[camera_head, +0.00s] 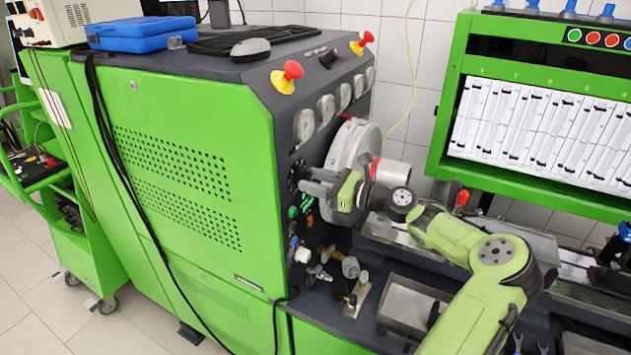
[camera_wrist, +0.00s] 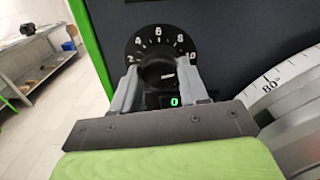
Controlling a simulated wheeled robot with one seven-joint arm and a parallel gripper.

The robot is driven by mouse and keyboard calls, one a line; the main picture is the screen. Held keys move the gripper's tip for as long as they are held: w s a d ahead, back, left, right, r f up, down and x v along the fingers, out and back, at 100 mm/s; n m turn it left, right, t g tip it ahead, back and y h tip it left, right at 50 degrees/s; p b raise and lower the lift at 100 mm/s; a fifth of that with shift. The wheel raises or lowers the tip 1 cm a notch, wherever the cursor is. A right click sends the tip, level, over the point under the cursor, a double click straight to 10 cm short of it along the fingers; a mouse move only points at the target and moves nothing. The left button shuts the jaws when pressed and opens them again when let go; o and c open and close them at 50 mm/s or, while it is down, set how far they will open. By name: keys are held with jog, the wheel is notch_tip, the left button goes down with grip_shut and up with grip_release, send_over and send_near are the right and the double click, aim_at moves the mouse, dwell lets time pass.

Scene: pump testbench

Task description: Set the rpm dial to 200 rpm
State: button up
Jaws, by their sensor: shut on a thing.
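The rpm dial is a black round knob (camera_wrist: 158,72) on a black scale plate (camera_wrist: 158,38) with white numbers, seen in the wrist view. The readable numbers include 2, 6, 8 and 10. My gripper (camera_wrist: 160,78) has its two grey fingers on either side of the knob, shut on it. A small display (camera_wrist: 174,101) below the knob shows a green 0. In the head view my gripper (camera_head: 303,178) reaches the dark front panel, and its fingers and arm hide most of the dial.
A large graduated disc (camera_wrist: 290,85) stands close on the right in the wrist view. In the head view, gauges (camera_head: 326,107) and red-yellow emergency buttons (camera_head: 287,76) sit above my gripper. Connectors and knobs (camera_head: 302,254) stick out below it.

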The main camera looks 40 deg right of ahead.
jog(key=shift+n, duration=0.4)
jog(key=n+p, duration=0.1)
jog(key=n, duration=0.6)
jog(key=shift+a+n, duration=0.1)
jog(key=shift+n, duration=0.2)
jog(key=shift+f+n+h+b, duration=0.2)
jog(key=shift+n+b, duration=3.75)
jog(key=shift+n, duration=1.7)
jog(key=shift+f+n+h+b, duration=0.1)
jog(key=shift+f+n+b, duration=0.1)
jog(key=shift+n+b, duration=4.6)
jog(key=shift+n+p, duration=0.8)
jog(key=shift+n, duration=0.35)
jog(key=o, duration=1.1)
jog(key=shift+r, duration=0.15)
jog(key=shift+c, duration=0.2)
